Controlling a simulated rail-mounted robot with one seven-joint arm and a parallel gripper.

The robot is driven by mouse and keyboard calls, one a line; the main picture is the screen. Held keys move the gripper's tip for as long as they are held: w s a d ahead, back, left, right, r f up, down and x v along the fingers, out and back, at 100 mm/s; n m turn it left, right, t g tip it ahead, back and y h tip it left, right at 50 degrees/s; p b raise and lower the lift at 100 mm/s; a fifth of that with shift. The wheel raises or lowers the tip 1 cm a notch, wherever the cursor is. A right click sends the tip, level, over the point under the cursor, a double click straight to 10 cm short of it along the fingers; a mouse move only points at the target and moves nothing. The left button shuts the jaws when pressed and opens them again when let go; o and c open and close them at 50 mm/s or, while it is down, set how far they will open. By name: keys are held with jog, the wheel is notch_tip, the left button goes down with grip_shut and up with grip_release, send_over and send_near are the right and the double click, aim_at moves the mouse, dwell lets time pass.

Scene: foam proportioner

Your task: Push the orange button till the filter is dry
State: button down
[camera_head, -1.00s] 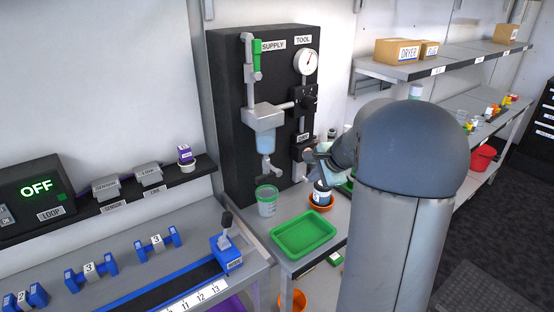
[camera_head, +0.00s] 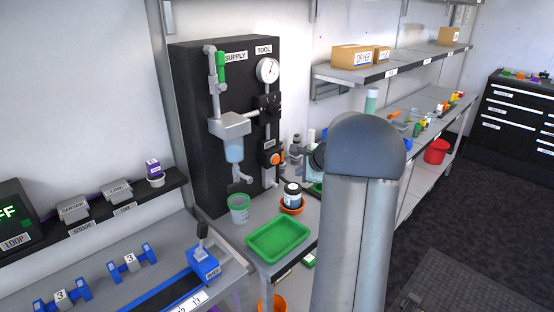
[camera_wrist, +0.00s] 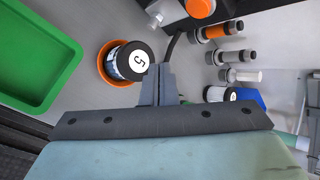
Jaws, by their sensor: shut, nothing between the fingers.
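The orange button (camera_head: 273,158) is a round knob low on the right side of the black panel (camera_head: 190,130). An orange round cap, which looks like the same button, shows at the top of the wrist view (camera_wrist: 200,8). My gripper (camera_wrist: 166,70) is shut and empty, apart from the button, with its fingers over the bench beside a jar. In the head view it is mostly hidden behind my arm, right of the panel. A clear bowl with bluish contents (camera_head: 233,150) hangs under a grey block on the panel; I cannot tell whether this is the filter or whether it is dry.
A dark jar (camera_head: 292,193) stands in an orange dish (camera_head: 291,206), close to my fingers. A green tray (camera_head: 277,239) and a clear cup (camera_head: 239,208) are in front of the panel. Several small fittings (camera_wrist: 231,54) lie right of my fingers. A gauge (camera_head: 267,69) tops the panel.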

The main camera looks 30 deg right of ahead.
aim_at(277, 164)
jog(key=w+a+p, duration=0.1)
jog(key=w+p, duration=0.2)
jog(key=w, duration=0.4)
jog(key=shift+a, duration=0.15)
jog(key=shift+w, duration=0.1)
dwell(1.8)
jog(key=shift+w, duration=0.25)
jog(key=shift+w+a+p, duration=0.15)
jog(key=shift+w+p, duration=0.3)
dwell(0.6)
dwell(0.4)
jog(key=shift+s+b, duration=0.7)
jog(key=shift+s, duration=0.15)
jog(key=shift+s, duration=0.1)
